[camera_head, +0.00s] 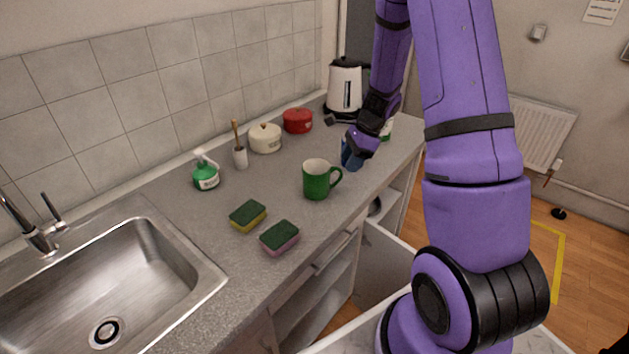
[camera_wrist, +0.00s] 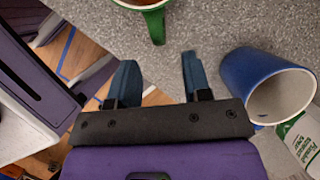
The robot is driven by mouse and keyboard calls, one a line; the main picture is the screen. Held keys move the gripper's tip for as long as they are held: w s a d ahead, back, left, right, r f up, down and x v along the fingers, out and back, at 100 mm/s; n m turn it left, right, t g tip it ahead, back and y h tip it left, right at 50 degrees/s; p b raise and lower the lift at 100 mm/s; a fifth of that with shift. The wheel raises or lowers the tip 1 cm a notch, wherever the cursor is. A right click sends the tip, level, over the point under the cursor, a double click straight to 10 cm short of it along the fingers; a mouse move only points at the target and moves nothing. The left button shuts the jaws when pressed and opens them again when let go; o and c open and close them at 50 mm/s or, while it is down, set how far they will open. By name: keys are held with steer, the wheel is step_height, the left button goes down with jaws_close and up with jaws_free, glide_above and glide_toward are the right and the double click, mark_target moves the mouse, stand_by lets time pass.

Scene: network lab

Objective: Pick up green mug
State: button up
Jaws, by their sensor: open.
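The green mug (camera_head: 317,181) stands upright on the grey counter, its handle toward the right. In the wrist view its rim and handle (camera_wrist: 157,27) show at the top edge, with brownish contents inside; the rest is cut off. My gripper (camera_wrist: 158,62) is open and empty, its two blue fingers apart over the counter edge and pointing toward the mug's handle. The fingers do not touch the mug. In the head view my gripper is beyond the green mug, to its upper right, and my wrist partly hides it.
A blue mug (camera_wrist: 250,80) is close to my right finger. A white container with a green label (camera_wrist: 303,140) is beside it. Two sponges (camera_head: 248,215) (camera_head: 280,238), a soap bottle (camera_head: 206,176), pots and a kettle (camera_head: 345,86) are on the counter. An open drawer is below.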

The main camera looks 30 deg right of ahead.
mark_target(340, 178)
steer(key=shift+x, duration=3.55)
jaws_close()
